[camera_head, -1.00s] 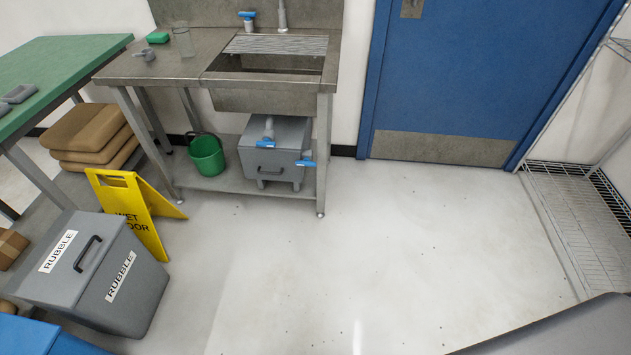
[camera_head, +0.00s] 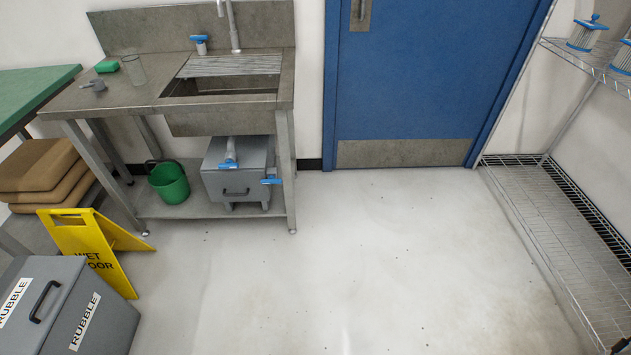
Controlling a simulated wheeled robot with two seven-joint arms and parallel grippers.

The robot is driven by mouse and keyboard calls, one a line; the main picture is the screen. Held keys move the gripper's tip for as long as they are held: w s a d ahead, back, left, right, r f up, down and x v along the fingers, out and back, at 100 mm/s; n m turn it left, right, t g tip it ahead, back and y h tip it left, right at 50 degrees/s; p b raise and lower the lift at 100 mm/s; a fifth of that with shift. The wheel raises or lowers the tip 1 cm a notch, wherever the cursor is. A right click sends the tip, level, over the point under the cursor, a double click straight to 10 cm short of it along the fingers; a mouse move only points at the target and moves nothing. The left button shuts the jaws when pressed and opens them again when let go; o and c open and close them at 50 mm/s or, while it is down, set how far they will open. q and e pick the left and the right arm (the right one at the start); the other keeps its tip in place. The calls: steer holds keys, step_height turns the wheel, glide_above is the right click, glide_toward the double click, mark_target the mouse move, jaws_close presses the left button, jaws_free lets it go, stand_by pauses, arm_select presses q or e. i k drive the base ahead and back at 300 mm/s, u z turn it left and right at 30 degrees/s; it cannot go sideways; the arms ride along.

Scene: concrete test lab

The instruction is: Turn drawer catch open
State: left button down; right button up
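A grey metal box (camera_head: 223,182) stands on the lower shelf under the sink in the head view. Neither of my grippers is in view.
The steel sink table (camera_head: 130,104) stands over the box, with a green bucket (camera_head: 170,184) beside it. A yellow wet-floor sign (camera_head: 90,245) and a grey rubble bin (camera_head: 62,310) are at left. A wire rack (camera_head: 550,225) is at right. The middle floor is clear.

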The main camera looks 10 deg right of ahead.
mark_target(271, 179)
steer(key=z, duration=0.8)
steer(key=i, duration=0.5)
